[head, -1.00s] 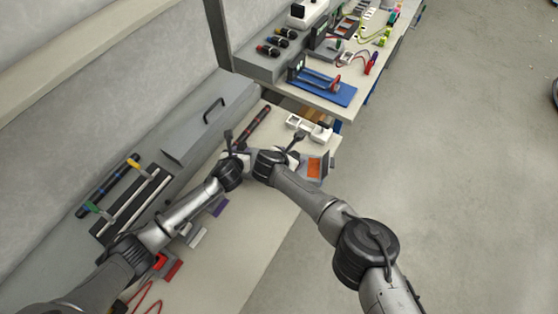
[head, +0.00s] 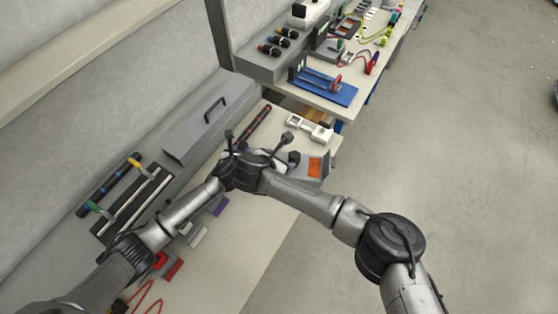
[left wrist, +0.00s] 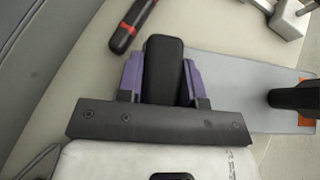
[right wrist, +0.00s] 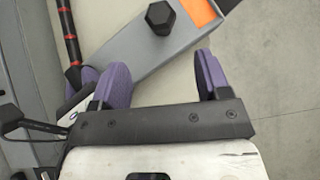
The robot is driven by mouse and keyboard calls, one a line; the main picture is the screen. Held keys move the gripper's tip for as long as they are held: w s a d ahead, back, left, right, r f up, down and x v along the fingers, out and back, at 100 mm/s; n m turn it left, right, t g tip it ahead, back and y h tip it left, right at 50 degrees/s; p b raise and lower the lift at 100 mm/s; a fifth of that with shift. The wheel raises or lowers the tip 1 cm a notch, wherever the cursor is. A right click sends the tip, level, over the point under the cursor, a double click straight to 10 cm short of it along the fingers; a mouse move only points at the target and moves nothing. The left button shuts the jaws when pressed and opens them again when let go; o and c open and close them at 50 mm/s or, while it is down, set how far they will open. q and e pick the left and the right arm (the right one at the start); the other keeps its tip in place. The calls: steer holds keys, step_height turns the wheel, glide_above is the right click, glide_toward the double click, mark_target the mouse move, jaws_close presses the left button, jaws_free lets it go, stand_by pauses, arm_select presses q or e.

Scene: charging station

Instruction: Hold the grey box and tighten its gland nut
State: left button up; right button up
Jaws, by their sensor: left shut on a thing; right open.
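The grey box (head: 312,181), with an orange label, lies on the bench beyond my wrists in the head view. In the left wrist view, my left gripper (left wrist: 163,70) is shut on a black rounded block at the end of the grey box (left wrist: 235,85). In the right wrist view, my right gripper (right wrist: 162,64) is open and empty. The grey box (right wrist: 140,50) runs beyond its fingers. A black hexagonal piece, apparently the gland nut (right wrist: 161,17), stands on the box, apart from the fingertips. In the head view both grippers' fingers are mostly hidden by my wrists.
A red-banded black rod (head: 257,123) lies beyond my left wrist. A white fixture (head: 310,128) stands near the box. A grey case with a handle (head: 208,115) lines the wall side. A second bench with a blue board (head: 325,88) stands farther off. Open floor lies right.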

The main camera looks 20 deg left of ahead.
stand_by(0.4)
steer(key=n+t+y, duration=0.4)
steer(key=n+y, duration=0.8)
steer(key=y, duration=0.3)
glide_toward(298, 161)
steer(key=a, duration=0.1)
steer(key=x, duration=0.9)
steer(key=shift+w+d, duration=0.2)
steer(key=shift+w+a+f, duration=0.15)
steer(key=shift+w+a, duration=0.65)
steer(key=shift+w, duration=0.05)
